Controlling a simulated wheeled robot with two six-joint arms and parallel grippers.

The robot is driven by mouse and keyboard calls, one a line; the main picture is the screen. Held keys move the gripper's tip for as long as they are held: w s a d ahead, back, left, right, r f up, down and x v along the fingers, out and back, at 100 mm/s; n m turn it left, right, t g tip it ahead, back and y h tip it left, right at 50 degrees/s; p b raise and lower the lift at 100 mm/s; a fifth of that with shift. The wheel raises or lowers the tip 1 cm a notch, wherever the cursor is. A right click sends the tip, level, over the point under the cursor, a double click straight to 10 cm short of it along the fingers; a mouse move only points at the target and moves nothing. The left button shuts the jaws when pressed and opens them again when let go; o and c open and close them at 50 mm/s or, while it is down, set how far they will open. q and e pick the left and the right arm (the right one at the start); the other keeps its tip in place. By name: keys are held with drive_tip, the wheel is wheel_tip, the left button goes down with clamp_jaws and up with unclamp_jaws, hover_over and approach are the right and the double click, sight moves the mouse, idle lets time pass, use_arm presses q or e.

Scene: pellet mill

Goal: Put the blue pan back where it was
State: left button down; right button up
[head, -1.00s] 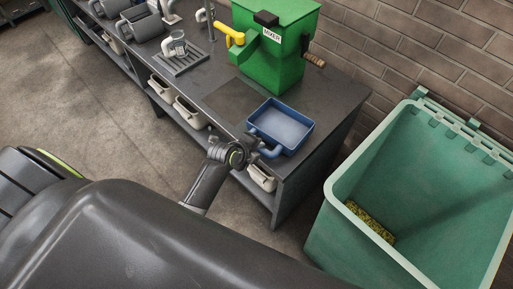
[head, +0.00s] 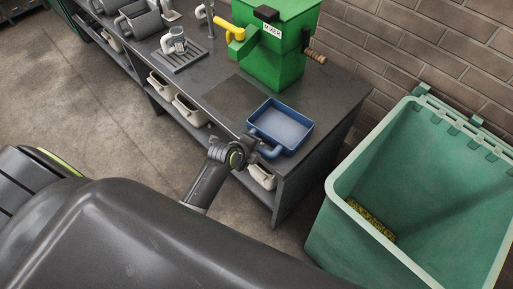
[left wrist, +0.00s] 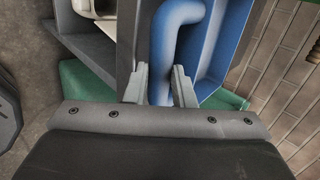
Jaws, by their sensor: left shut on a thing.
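The blue pan (head: 281,125) is a shallow rectangular tray with a curved tube handle. It is at the right end of the dark workbench (head: 222,75), and I cannot tell whether it rests on the top or is just above it. My left gripper (head: 257,148) is at the pan's near side, on the handle. In the left wrist view the two fingers (left wrist: 160,88) are shut on the blue handle (left wrist: 172,40), with the pan's wall (left wrist: 228,45) to the right. My right gripper is not in view.
A green mixer (head: 275,50) with a yellow spout stands behind the pan. A dark flat patch (head: 233,97) of bench left of the pan is clear. A large green bin (head: 345,210) stands to the right. Pale tubs (head: 188,110) sit on the lower shelf.

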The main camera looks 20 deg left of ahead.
use_arm(q)
drive_tip(key=shift+f, duration=0.1)
idle(0.6)
unclamp_jaws()
idle(0.6)
drive_tip(key=s+a+p, duration=0.2)
drive_tip(key=s, duration=0.6)
drive_tip(key=shift+s+a, duration=0.15)
drive_tip(key=shift+s, duration=0.25)
idle(0.8)
idle(0.4)
